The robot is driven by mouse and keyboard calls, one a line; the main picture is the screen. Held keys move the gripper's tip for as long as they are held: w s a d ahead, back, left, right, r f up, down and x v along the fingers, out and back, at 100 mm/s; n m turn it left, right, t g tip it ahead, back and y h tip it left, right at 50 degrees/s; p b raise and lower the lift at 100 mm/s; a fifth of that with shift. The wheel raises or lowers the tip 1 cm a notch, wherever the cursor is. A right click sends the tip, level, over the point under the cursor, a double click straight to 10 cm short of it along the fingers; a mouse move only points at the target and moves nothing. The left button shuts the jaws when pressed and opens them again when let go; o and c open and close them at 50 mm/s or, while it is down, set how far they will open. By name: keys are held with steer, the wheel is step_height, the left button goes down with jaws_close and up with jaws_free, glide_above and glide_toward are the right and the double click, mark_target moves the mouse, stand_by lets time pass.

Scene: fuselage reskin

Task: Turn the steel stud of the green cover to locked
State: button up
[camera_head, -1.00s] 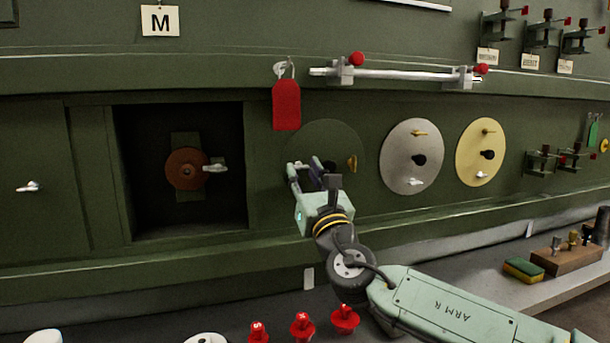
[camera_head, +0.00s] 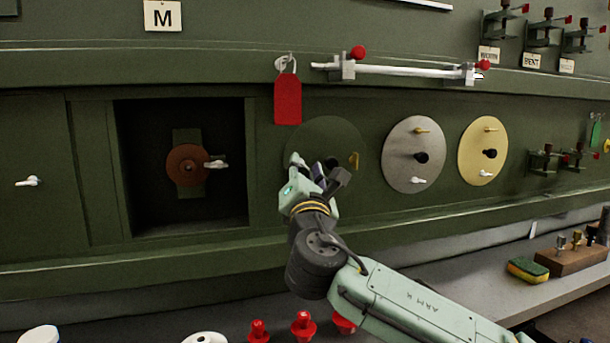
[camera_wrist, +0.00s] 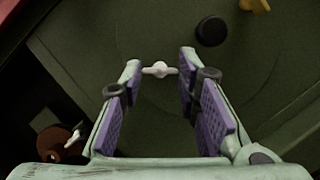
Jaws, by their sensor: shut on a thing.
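The green cover (camera_head: 325,130) is a round dark-green disc on the green wall, almost the wall's own colour. It has a black centre knob (camera_wrist: 211,31) and a brass stud (camera_head: 354,160) at its right side. The steel stud (camera_wrist: 159,69) is a small pale winged piece, seen in the wrist view between my fingertips; its bar lies crosswise, spanning the gap. In the head view it is hidden by my gripper. My gripper (camera_head: 309,164) is at the cover's left side, its fingers shut on the steel stud, with the finger pads spread farther back.
A grey cover (camera_head: 400,140) and a yellow cover (camera_head: 470,155) are to the right. An open recess (camera_head: 140,150) with a brown disc (camera_head: 183,165) is left. Red pieces (camera_head: 303,326) stand on the bench below.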

steer(key=m+h, duration=0.1)
steer(key=m, duration=0.2)
steer(key=m+g+h, duration=0.1)
steer(key=m, duration=0.2)
steer(key=shift+a+r+m+g, duration=0.2)
steer(key=shift+m+g, duration=0.1)
steer(key=shift+m, duration=0.1)
steer(key=shift+r+m+g+h, duration=0.15)
steer(key=shift+m+g, duration=0.3)
steer(key=shift+m, duration=0.7)
steer(key=shift+m+g+h, duration=0.15)
steer(key=shift+m+g, duration=0.3)
steer(key=shift+m, duration=0.7)
steer(key=o, duration=1.2)
steer(key=shift+d, duration=0.1)
steer(key=shift+c, duration=0.2)
steer(key=s, duration=1.2)
steer(key=shift+a, duration=0.45)
steer(key=shift+a, duration=0.1)
